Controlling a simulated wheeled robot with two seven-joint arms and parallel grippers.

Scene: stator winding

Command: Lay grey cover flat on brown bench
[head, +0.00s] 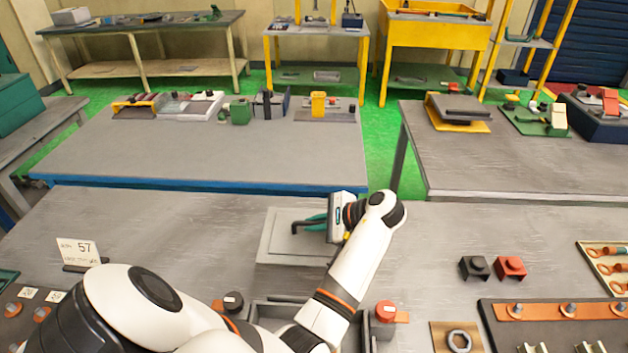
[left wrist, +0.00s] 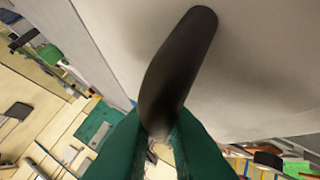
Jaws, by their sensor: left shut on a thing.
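The grey cover (head: 277,250) is a flat, light grey square plate with a dark handle on its face. My left gripper (head: 316,223) is over it in the head view, its green fingers closed at the handle. In the left wrist view the green fingers (left wrist: 160,138) grip the black handle (left wrist: 180,65), which stands on the pale cover face (left wrist: 250,70). The brown bench (head: 170,222), grey-brown in the picture, spreads around the cover. I cannot tell whether the cover touches it. My arm hides the cover's right side. My right gripper is not in view.
A sign marked 57 (head: 78,252) stands at left. A grey open box (head: 275,312) is in front of the cover. Black (head: 474,267) and red (head: 511,267) blocks and a terminal board (head: 560,335) lie at right. Bare bench lies left of the cover.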

